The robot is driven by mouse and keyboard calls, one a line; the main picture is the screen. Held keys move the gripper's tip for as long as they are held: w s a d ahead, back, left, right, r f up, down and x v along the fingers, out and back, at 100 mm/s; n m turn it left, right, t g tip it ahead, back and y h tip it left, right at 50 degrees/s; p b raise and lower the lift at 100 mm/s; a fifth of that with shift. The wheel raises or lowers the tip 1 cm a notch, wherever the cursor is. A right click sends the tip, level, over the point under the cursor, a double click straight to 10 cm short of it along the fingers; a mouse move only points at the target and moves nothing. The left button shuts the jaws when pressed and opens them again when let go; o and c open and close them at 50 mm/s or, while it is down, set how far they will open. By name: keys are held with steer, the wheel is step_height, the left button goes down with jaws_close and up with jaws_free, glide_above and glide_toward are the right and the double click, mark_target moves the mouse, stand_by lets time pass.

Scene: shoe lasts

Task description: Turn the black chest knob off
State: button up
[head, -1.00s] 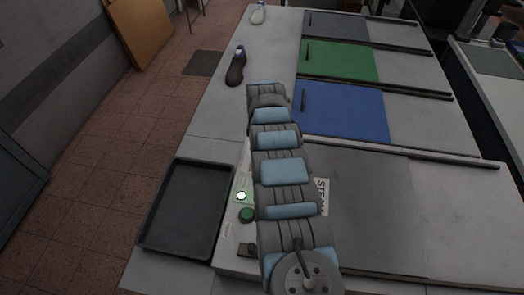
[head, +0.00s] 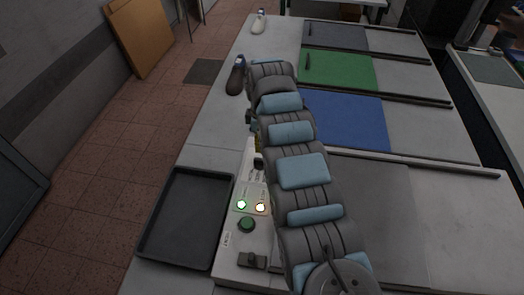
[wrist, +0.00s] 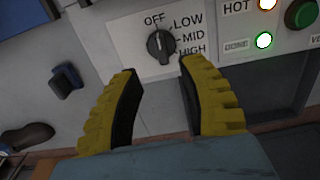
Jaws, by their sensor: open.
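The black knob (wrist: 160,45) sits on a white dial plate marked OFF, LOW, MID and HIGH in the wrist view. OFF is at the upper left and the other labels run down the right side. Its grip bar looks roughly upright, but I cannot tell exactly which mark it points at. My gripper (wrist: 158,90) is open, with its yellow-backed fingers spread below and to either side of the knob, and nothing between them. In the head view, my arm hides most of the gripper.
A lit HOT lamp (wrist: 267,4), a green DONE lamp (wrist: 264,40) and a green button (wrist: 302,14) are right of the dial. A dark tray (head: 150,225) lies left of the panel. A brown shoe last (head: 235,76) stands farther back. The blue panel (head: 350,120) lies right of my arm.

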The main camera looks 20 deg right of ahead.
steer(key=shift+r, duration=1.25)
steer(key=shift+w, duration=0.1)
